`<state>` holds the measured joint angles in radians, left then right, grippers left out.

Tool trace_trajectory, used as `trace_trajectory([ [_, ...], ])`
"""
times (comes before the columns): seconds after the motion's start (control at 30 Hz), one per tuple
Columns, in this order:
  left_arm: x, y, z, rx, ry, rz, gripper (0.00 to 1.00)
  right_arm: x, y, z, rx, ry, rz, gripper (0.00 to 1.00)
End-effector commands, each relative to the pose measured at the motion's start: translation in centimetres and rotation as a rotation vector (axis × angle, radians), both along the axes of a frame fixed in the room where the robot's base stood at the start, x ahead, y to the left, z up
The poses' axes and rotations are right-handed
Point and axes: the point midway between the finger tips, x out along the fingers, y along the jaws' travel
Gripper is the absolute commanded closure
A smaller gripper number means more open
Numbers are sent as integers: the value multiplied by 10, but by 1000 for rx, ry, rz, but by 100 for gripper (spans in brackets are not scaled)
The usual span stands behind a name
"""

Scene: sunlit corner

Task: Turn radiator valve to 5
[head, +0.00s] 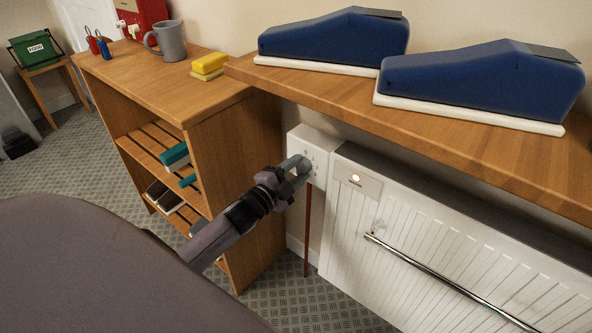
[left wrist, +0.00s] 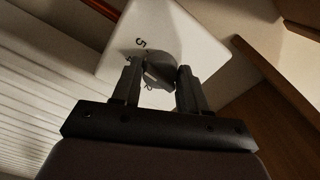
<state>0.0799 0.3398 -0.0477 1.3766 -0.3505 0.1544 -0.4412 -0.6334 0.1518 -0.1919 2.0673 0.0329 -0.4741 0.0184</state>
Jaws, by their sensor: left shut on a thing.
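The radiator valve is a grey knob (left wrist: 160,72) on a white box (head: 302,140) at the left end of the radiator (head: 420,230). In the left wrist view the knob sits between the two fingers of my left gripper (left wrist: 158,85), which is shut on it. A dark figure 5 shows on the white face to the upper left of the knob, with other marks partly hidden by the fingers. In the head view my left gripper (head: 298,168) covers most of the knob. I cannot tell which number the knob points to. My right gripper is not in view.
A wooden shelf (head: 450,140) with two blue objects on white bases overhangs the radiator. A wooden bookcase (head: 235,150) stands close to the left of the valve, carrying a grey mug (head: 168,40) and a yellow sponge (head: 208,66). A rail (head: 440,275) runs along the radiator front.

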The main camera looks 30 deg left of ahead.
Motion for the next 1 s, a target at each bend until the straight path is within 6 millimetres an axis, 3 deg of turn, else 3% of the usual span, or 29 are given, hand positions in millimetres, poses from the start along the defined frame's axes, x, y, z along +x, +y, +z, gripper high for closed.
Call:
trace_trajectory([
  [0.4, -1, 0, -1, 232, -16, -1, 87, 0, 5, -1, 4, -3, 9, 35],
  [1.0, -1, 0, -1, 284, -20, -1, 87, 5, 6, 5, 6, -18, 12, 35],
])
